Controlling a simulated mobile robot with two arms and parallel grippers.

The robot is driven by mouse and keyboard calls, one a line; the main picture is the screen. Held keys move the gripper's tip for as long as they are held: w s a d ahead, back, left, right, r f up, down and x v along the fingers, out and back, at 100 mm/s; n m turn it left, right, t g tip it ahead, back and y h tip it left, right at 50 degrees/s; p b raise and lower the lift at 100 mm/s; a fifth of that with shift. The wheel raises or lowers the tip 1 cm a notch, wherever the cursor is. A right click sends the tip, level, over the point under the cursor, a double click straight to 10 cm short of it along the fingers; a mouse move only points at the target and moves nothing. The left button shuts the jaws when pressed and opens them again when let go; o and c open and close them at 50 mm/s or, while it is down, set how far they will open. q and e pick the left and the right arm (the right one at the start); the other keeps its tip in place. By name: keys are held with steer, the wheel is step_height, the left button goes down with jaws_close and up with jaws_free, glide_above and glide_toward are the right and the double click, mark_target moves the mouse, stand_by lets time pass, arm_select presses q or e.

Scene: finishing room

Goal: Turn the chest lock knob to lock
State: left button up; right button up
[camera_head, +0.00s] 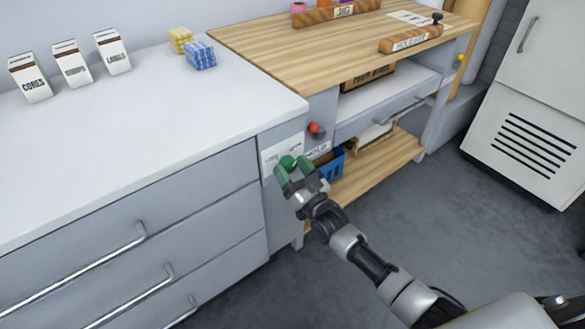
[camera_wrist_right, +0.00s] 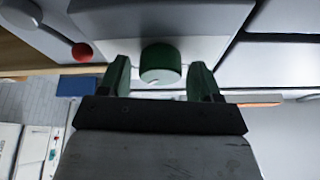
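The chest lock knob (camera_head: 288,161) is a green round knob on a white plate (camera_head: 270,155) at the right end of the grey drawer chest (camera_head: 130,200). My right gripper (camera_head: 293,171) is at the knob in the head view, with its green fingers pointing toward the chest. In the right wrist view the knob (camera_wrist_right: 160,62) sits between the two fingers of the right gripper (camera_wrist_right: 161,80). A gap shows on each side, so the gripper is open. A small pale mark shows on the knob's rim. Much of the plate's print is hidden or too small to read. My left gripper is not in view.
A red ball-topped handle (camera_head: 314,128) is close beside the knob, on the neighbouring workbench (camera_head: 290,50). A blue bin (camera_head: 329,165) stands on the bench's lower shelf. Drawer handles (camera_head: 145,275) stick out from the chest. The floor (camera_head: 430,210) at right is clear.

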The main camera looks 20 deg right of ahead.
steer(key=c, duration=0.8)
steer(key=shift+o, duration=0.2)
